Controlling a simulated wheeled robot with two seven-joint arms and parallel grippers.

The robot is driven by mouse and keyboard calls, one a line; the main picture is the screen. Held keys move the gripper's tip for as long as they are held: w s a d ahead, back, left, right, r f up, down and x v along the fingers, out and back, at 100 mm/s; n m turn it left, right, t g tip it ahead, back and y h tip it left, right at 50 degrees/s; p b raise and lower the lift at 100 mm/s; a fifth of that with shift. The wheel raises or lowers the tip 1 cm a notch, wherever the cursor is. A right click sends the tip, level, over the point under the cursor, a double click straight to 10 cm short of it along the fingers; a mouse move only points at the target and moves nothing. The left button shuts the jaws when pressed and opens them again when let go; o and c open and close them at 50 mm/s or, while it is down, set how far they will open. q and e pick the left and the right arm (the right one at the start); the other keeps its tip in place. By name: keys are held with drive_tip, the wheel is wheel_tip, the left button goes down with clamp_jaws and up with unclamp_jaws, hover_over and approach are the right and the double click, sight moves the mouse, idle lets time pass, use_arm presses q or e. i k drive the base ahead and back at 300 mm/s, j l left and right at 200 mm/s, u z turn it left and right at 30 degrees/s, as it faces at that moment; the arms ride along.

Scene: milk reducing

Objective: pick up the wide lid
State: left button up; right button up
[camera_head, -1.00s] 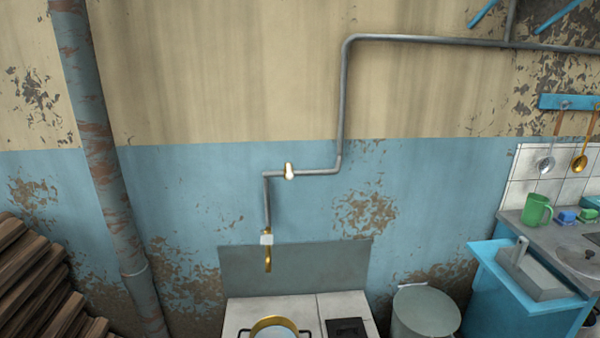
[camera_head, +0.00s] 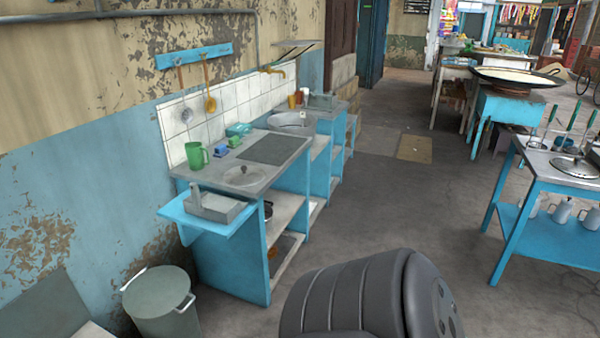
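A round, flat metal lid with a small knob (camera_head: 242,175) lies on the front part of the grey worktop of the blue counter, left of centre. Another round metal lid (camera_head: 575,167) lies on the blue table at the right edge. I cannot tell from this view which one is the wide lid. Neither of my grippers is in view. A dark grey ridged part at the bottom centre looks like one of my own arm links.
The blue counter (camera_head: 230,240) stands along the left wall, with a green mug (camera_head: 197,155) and a sink basin (camera_head: 292,122) on it. A lidded bin (camera_head: 160,300) stands at lower left. The floor (camera_head: 400,210) between counter and right table is clear.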

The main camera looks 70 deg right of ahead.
sight(242, 175)
drive_tip(key=z, duration=1.9)
